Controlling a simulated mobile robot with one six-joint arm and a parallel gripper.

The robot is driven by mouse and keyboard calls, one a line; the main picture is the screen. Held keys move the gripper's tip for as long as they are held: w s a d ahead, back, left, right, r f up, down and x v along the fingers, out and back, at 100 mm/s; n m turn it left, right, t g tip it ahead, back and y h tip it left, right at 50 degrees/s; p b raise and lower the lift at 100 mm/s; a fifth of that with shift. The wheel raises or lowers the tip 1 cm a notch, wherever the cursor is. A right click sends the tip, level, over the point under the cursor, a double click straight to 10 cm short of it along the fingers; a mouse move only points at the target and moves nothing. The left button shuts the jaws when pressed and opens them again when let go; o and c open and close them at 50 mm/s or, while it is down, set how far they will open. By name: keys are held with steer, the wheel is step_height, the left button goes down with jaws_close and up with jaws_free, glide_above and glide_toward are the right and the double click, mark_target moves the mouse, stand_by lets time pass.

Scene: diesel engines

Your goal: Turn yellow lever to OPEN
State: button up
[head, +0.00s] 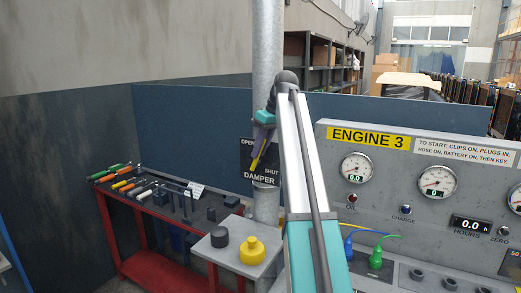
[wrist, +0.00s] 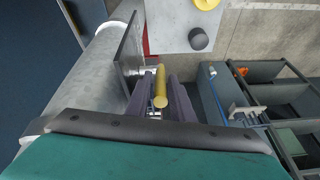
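The yellow lever (head: 256,161) is on the dark DAMPER plate (head: 265,179) fixed to the grey vertical pipe. OPEN is printed at the plate's upper left and SHUT at its right. Part of the lever is hidden by my gripper (head: 262,141) in the head view. In the wrist view the yellow lever (wrist: 161,87) lies between the two purple fingers of my gripper (wrist: 162,96). The fingers look closed on it from both sides. Its exact angle against the labels is hard to see.
A grey stand holds a yellow knob (head: 252,250) and a black knob (head: 219,237) below the plate. A red tool bench (head: 160,215) stands to the left. The ENGINE 3 gauge panel (head: 420,180) is at right. The pipe (head: 267,60) stands close to my gripper.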

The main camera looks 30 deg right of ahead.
steer(key=shift+r, duration=0.15)
steer(key=p+v, duration=0.6)
steer(key=v, duration=0.7)
steer(key=shift+r+p, duration=0.2)
steer(key=shift+p, duration=0.2)
